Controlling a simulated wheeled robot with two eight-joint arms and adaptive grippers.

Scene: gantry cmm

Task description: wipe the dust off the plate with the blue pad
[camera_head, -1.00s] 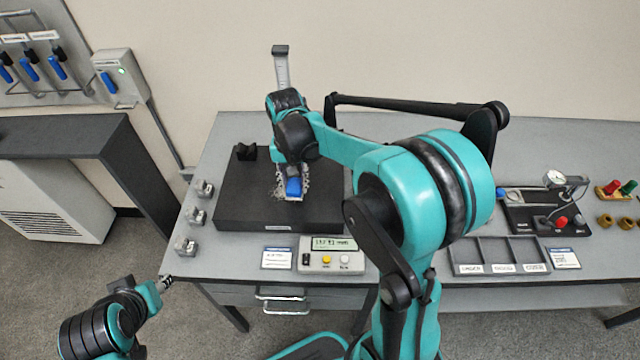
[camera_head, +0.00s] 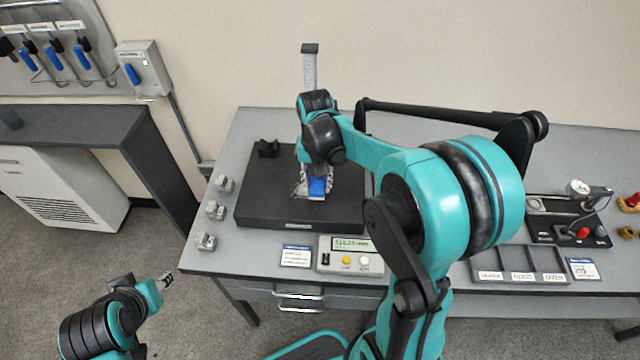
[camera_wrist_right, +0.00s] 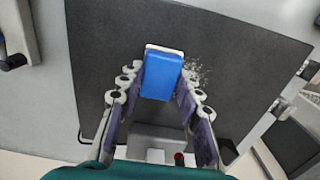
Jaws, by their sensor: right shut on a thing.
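The blue pad (camera_head: 319,187) has a pale underside and sits low on the dark plate (camera_head: 262,205). My right gripper (camera_head: 314,180) is shut on the pad from above. In the right wrist view the pad (camera_wrist_right: 162,76) is between the two fingers (camera_wrist_right: 160,98). A speckled light patch of dust (camera_wrist_right: 198,74) lies on the plate right beside the pad in that view; a pale bit of it also shows left of the pad in the head view (camera_head: 299,189). Whether the pad touches the plate cannot be told for sure. My left gripper (camera_head: 167,281) is low at the left, off the table; its finger opening is too small to judge.
Several metal blocks (camera_head: 214,209) line the table's left edge. A display box (camera_head: 350,255) is in front of the plate. A sorting tray (camera_head: 519,278) and a gauge stand (camera_head: 570,225) are to the right.

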